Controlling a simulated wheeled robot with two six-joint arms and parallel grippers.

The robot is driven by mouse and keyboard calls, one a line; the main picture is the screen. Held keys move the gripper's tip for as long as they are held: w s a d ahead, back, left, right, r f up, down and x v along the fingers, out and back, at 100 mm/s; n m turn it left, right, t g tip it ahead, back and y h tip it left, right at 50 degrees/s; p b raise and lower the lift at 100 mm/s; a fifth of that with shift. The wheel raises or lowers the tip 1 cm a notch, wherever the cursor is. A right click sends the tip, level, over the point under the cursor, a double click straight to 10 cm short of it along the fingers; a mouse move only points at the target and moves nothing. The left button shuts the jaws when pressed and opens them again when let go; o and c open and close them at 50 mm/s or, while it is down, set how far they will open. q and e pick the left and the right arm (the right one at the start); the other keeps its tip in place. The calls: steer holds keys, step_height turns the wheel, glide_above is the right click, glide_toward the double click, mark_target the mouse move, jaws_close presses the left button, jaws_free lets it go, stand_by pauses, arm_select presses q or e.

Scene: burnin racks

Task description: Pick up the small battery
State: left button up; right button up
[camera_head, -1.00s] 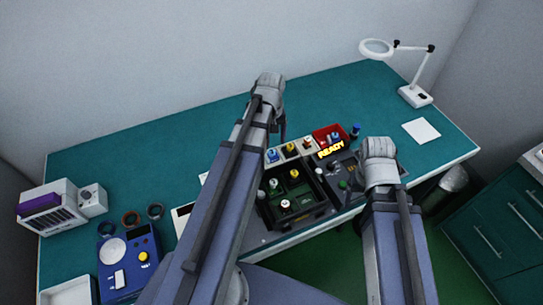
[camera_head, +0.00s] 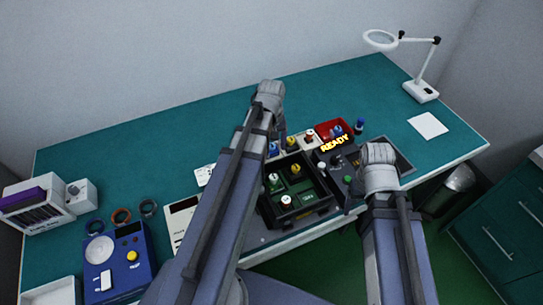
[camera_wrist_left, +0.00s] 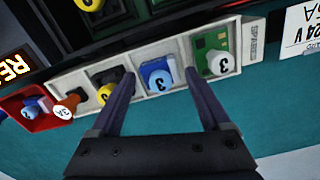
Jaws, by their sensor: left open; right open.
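Which item is the small battery is not clear.
A black tray (camera_head: 268,212) with several ball-topped parts stands in front of the row. A red bin (camera_head: 322,127) and a READY sign (camera_head: 335,144) are to its right. A blue device (camera_head: 115,262) stands at left, a magnifier lamp (camera_head: 421,91) at right. The bench's back is clear.

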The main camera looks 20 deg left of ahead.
arm_select(q)
steer(key=shift+f, duration=0.5)
steer(key=shift+r, duration=0.1)
steer(key=c, duration=1.2)
